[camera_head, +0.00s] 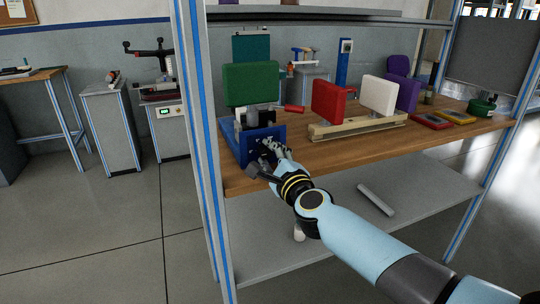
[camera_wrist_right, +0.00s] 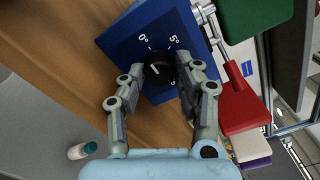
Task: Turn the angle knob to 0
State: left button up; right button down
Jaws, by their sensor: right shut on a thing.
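The angle knob (camera_wrist_right: 158,69) is a small black dial on the face of a blue fixture (camera_wrist_right: 127,40), with white marks reading 0° and 5° beside it. The knob's white pointer is small, and I cannot read its setting surely. The blue fixture (camera_head: 231,141) stands at the left end of the wooden bench top, under a green pad (camera_head: 250,83). My right gripper (camera_wrist_right: 161,75) has its fingers on either side of the knob and is shut on it. In the head view the right gripper (camera_head: 267,150) covers the knob. My left gripper is not in view.
A red pad (camera_head: 328,101) and a white pad (camera_head: 379,95) stand on a pale rail (camera_head: 357,126) to the right. A red handle (camera_head: 294,109) lies behind the fixture. A blue-striped frame post (camera_head: 197,130) rises close on the left. A lower shelf (camera_head: 340,222) runs beneath.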

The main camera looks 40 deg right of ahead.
jog(key=shift+f, duration=0.1)
jog(key=c, duration=0.9)
grip_release()
jog(key=shift+c, duration=0.2)
jog(key=v, duration=1.2)
